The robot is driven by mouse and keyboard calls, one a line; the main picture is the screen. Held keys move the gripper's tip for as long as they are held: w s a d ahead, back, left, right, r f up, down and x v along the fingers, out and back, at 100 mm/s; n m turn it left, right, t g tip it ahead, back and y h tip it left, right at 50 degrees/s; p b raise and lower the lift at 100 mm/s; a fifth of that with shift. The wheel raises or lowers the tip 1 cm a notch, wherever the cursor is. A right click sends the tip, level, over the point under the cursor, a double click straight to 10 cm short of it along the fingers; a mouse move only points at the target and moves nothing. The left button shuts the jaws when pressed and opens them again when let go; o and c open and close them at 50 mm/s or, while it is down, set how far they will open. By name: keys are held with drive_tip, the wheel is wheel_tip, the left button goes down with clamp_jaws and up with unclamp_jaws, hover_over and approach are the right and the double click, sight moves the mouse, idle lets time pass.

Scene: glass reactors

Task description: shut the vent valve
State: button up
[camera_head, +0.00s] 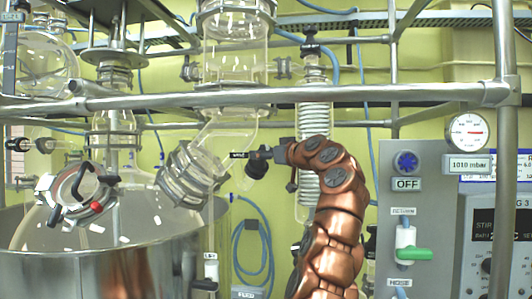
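A small dark valve with a black knob (257,166) sits right of the slanted glass neck, in the middle of the view. A small black tag beside it is too small to read, so I cannot be sure this is the vent valve. My copper-coloured arm rises from the bottom and bends left at the top. Its end, with my gripper (277,153), is right at this valve. I cannot tell whether it touches the knob. The fingers are dark, small and largely hidden, and their opening does not show. The valve's handle position is unclear.
A steel rail (300,96) crosses above my arm. A coiled glass condenser (313,118) stands close behind it. A large vessel (110,265) stands at lower left.

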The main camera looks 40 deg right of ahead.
drive_tip(key=shift+c, duration=0.2)
drive_tip(key=c, duration=1.1)
drive_tip(key=shift+a+m+h+b, duration=0.15)
drive_tip(key=shift+m+h+b, duration=0.55)
drive_tip(key=shift+m, duration=0.2)
drive_tip(key=shift+s, duration=0.1)
drive_tip(key=shift+m+g+h+b, duration=0.3)
drive_tip(key=shift+m+h+b, duration=0.15)
drive_tip(key=shift+m+h, duration=0.35)
